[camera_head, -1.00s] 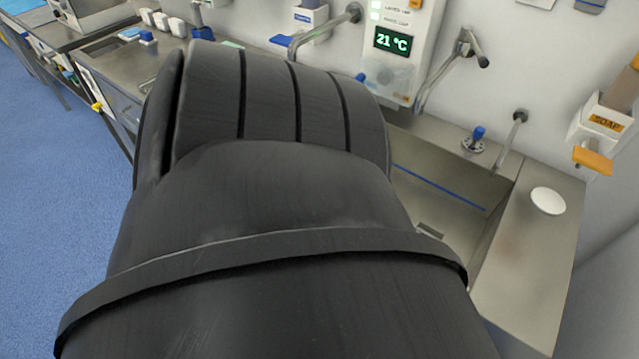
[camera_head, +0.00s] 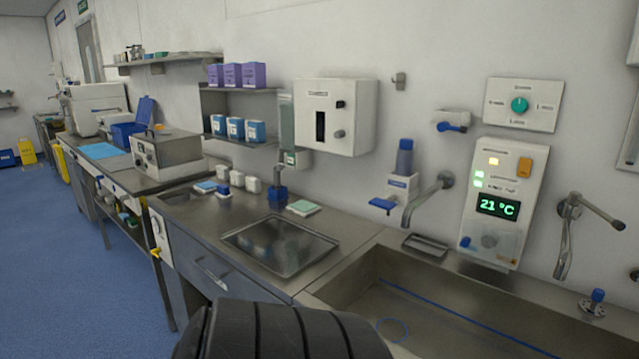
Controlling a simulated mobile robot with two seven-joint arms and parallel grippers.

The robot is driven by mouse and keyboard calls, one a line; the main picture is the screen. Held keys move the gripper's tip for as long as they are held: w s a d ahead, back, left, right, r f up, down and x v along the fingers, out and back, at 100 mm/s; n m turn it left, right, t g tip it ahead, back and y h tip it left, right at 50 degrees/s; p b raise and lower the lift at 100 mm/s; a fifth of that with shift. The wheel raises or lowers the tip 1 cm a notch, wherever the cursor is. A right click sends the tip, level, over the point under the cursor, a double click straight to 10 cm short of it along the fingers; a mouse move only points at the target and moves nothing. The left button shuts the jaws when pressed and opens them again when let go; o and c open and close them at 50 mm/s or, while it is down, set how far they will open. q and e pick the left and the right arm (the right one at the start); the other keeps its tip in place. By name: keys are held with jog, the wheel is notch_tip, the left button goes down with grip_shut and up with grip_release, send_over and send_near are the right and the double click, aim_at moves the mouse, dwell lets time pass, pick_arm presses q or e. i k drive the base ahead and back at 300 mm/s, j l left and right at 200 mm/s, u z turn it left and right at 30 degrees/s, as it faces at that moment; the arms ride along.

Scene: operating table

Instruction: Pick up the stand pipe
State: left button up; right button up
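I cannot make out a stand pipe for certain. A steel sink (camera_head: 350,294) is at the lower right, with a blue line and a blue ring (camera_head: 393,330) inside it. A short blue-topped fitting (camera_head: 597,300) stands on a round metal base on the sink's back ledge, at the right edge. A curved metal spout (camera_head: 428,198) comes out of the wall above the sink. Neither gripper is in view. A black ribbed part of my own body covers the bottom middle and hides part of the counter front and sink.
A steel tray (camera_head: 280,245) lies on the counter left of the sink. Several small white and blue containers stand behind it. A control panel reading 21 °C (camera_head: 504,205) and a wall box (camera_head: 334,117) hang above. Open blue floor (camera_head: 80,260) lies at the left.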

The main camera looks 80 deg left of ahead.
aim_at(277, 182)
jog(key=u, duration=0.4)
jog(key=k+j+u, duration=0.1)
jog(key=u, duration=0.35)
jog(key=k+j+u, duration=0.1)
jog(key=u, duration=0.3)
